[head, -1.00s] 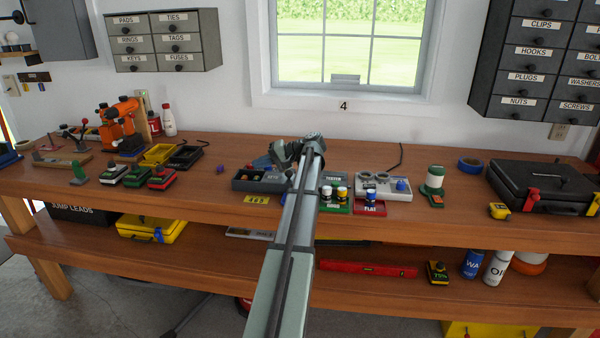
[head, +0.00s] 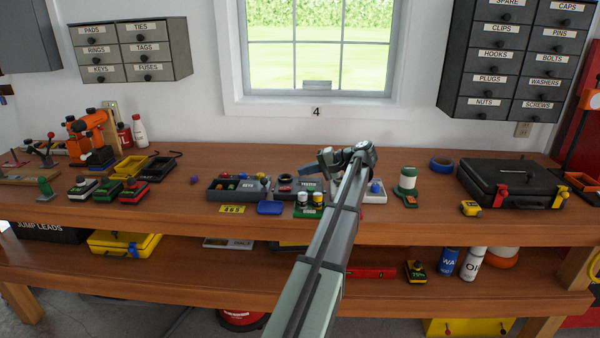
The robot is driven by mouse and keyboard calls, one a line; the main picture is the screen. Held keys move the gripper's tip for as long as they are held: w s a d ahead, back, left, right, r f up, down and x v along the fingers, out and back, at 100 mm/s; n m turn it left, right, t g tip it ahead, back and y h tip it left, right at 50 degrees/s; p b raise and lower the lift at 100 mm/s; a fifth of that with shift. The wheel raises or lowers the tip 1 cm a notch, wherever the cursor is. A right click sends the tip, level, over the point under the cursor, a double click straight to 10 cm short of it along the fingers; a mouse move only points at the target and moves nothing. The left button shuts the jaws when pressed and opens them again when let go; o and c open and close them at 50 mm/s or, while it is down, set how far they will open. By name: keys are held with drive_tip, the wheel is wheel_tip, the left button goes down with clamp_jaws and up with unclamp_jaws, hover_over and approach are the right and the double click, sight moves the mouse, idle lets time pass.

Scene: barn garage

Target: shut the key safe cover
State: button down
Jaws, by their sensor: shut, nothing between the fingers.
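The gripper is small in view and shut, with nothing held. My arm hides part of the bench behind it.
A yellow number tag (head: 235,209) is in front of the box. A green tray with small jars (head: 308,204) stands to the right. Bare bench lies left of the box.

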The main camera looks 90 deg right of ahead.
approach(244, 187)
drive_tip(key=shift+s+d, duration=0.9)
drive_tip(key=shift+s, duration=0.15)
drive_tip(key=w, duration=1.1)
drive_tip(key=shift+w, duration=0.15)
drive_tip(key=shift+w, duration=0.1)
drive_tip(key=shift+r, duration=0.1)
drive_tip(key=v, duration=1.4)
drive_tip(key=shift+s, duration=0.5)
drive_tip(key=shift+a+f, duration=0.1)
drive_tip(key=shift+f, duration=0.15)
